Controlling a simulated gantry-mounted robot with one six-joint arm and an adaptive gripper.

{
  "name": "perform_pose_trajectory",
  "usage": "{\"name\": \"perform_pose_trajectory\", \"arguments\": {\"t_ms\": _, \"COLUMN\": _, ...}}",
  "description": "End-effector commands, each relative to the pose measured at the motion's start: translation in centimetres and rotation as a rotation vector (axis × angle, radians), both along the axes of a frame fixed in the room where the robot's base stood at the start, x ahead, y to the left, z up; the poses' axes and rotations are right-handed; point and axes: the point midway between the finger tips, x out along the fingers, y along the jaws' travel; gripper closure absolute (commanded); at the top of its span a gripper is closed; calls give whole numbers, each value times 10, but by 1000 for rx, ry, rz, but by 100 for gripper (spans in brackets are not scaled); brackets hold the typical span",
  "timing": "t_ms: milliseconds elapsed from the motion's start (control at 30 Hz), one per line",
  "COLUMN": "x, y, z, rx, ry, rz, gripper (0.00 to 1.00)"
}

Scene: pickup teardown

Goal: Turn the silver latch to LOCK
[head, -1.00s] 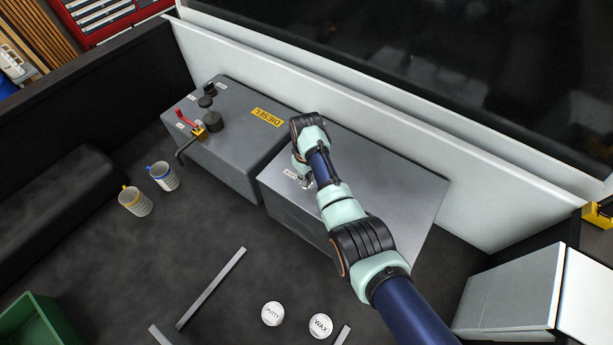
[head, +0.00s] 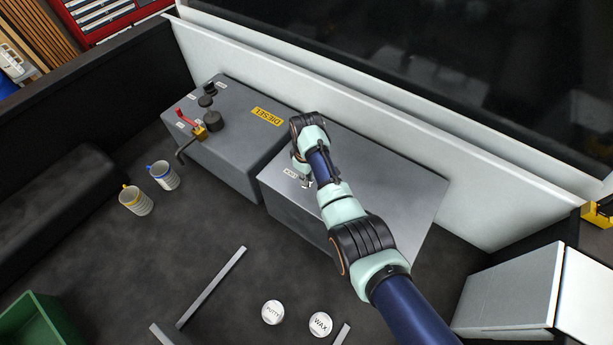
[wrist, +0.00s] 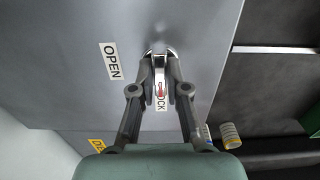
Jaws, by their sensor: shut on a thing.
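The silver latch (wrist: 159,66) is on top of the grey metal box (head: 390,190). In the wrist view my gripper (wrist: 160,68) is shut on the latch, one finger on each side. The latch lies along the line toward the LOCK label (wrist: 161,104), which shows between the fingers and is partly covered by a red pointer mark (wrist: 160,91). The OPEN label (wrist: 111,61) is to the left of the latch in the wrist view. In the head view my arm hides most of the latch and my gripper.
A diesel tank (head: 235,130) with a red-handled valve (head: 190,122) stands left of the box. Two cups (head: 163,176) are on the floor at the left. Putty (head: 273,312) and wax (head: 320,324) tins sit near the front. A white wall panel (head: 330,95) runs behind.

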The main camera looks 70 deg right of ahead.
Motion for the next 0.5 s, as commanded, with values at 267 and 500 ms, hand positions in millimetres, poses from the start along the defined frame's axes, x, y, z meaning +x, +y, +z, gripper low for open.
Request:
{"name": "perform_pose_trajectory", "arguments": {"t_ms": 267, "x": 0, "y": 0, "z": 0, "rx": 0, "ry": 0, "rz": 0, "gripper": 60}}
{"name": "perform_pose_trajectory", "arguments": {"t_ms": 500, "x": 0, "y": 0, "z": 4, "rx": -1, "ry": -1, "rz": 0, "gripper": 60}}
